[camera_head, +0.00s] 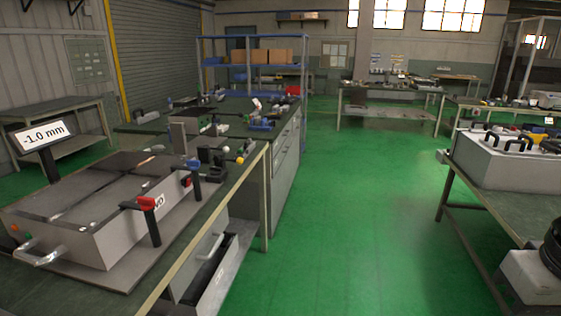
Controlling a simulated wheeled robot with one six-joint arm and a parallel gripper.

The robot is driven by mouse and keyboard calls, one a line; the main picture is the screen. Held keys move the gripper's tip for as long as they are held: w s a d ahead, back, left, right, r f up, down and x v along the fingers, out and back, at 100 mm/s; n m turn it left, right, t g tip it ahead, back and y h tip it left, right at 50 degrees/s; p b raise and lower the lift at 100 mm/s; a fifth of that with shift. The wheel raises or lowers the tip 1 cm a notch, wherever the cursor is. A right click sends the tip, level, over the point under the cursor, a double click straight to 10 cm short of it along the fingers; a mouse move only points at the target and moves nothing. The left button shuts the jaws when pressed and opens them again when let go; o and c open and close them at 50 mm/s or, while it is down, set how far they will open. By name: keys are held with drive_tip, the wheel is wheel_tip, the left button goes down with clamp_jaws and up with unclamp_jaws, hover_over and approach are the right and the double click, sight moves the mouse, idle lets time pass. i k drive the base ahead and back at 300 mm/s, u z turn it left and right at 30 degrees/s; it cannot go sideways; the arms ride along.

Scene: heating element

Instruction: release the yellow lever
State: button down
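No yellow lever can be made out with certainty. A small yellow part (240,160) shows among small dark fixtures on the bench at left centre, too small to tell what it is. The grey box device (100,245) on the near left bench has a red-topped black lever (147,205) at its front right corner and a blue-topped one (193,165) behind it. Both stand upright. My gripper is not in view.
A display reading "-1.0 mm" (44,136) stands behind the device. A metal handle (38,258) sticks out at its left. An open drawer (212,270) juts out below the bench. A white box with black handles (505,160) stands at right. The green floor (350,220) between is clear.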

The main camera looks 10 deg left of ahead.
sight(231, 160)
drive_tip(key=z, duration=0.1)
drive_tip(key=i, duration=0.65)
drive_tip(key=u, duration=0.6)
drive_tip(key=i, duration=0.5)
drive_tip(key=u, duration=0.5)
